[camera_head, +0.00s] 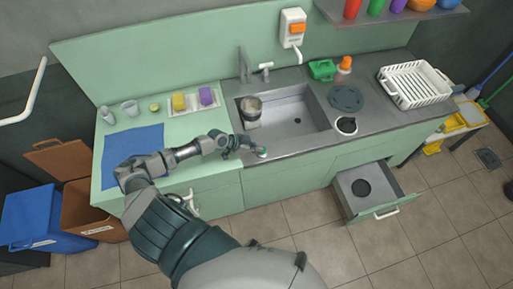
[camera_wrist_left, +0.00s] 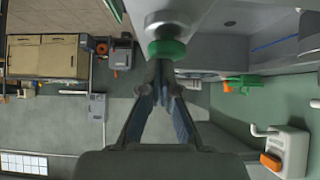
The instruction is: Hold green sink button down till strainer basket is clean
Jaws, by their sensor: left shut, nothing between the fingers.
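The green sink button (camera_head: 262,152) is on the front edge of the sink counter, below the basin. In the left wrist view the button (camera_wrist_left: 166,48) is a green disc on a pale round mount, just beyond the fingertips. My left gripper (camera_head: 252,147) is shut and empty, with its tips at the button's left side; I cannot tell whether they touch it. The fingers (camera_wrist_left: 160,78) also show in the left wrist view. The strainer basket (camera_head: 251,117) stands in the left part of the sink, with greyish-brown matter visible inside. My right gripper is not in view.
The sink basin (camera_head: 296,122) is otherwise open, with a faucet (camera_head: 243,65) behind it. A dish rack (camera_head: 414,84) stands at the right. A blue cloth (camera_head: 131,143) lies on the left counter. An open drawer (camera_head: 366,190) juts out below right.

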